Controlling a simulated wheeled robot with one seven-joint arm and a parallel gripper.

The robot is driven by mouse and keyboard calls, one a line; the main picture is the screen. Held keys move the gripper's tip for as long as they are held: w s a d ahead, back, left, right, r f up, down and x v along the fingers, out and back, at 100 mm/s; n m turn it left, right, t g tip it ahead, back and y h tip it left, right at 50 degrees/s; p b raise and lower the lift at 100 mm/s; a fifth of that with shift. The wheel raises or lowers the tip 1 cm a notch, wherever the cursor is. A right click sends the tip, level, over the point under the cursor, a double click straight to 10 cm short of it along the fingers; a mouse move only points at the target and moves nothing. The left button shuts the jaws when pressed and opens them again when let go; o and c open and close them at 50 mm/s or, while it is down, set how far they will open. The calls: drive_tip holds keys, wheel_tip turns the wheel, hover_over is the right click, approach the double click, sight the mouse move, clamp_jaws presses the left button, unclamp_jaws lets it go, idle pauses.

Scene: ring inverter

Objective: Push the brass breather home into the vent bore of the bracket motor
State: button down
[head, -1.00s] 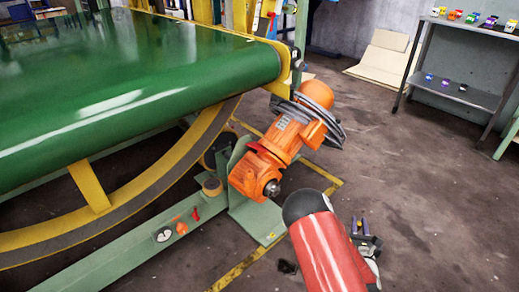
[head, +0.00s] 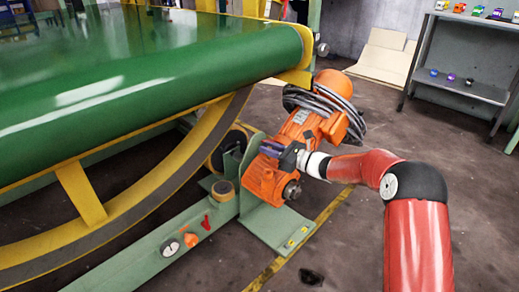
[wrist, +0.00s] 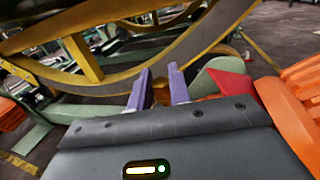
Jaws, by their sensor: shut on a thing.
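The orange bracket motor (head: 262,181) stands tilted on a green bracket in the head view. My gripper (head: 267,148) reaches in from the right, its fingers at the motor's upper side. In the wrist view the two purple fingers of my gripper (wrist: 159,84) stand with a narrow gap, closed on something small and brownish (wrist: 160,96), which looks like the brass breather. It is mostly hidden. Orange motor fins (wrist: 296,98) and a red flat part (wrist: 240,90) show at the right. The vent bore is not visible, so I cannot tell whether the breather touches it.
A grey cable coil (head: 318,106) wraps the motor's far part. The green belt drum (head: 150,80) and curved yellow ring (head: 150,205) rise at left. A green beam (head: 140,262) carries a gauge, red lever and orange knob.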

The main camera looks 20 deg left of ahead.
drive_tip(key=shift+w+a+r, duration=0.15)
drive_tip(key=shift+a+r, duration=0.15)
drive_tip(key=shift+r, duration=0.4)
drive_tip(key=shift+d+b, duration=0.15)
drive_tip(key=shift+b, duration=0.25)
drive_tip(key=shift+d+b, duration=0.15)
drive_tip(key=shift+b, duration=0.15)
drive_tip(key=shift+f, duration=2.8)
drive_tip(key=shift+f, duration=1.65)
drive_tip(key=c, duration=1.2)
unclamp_jaws()
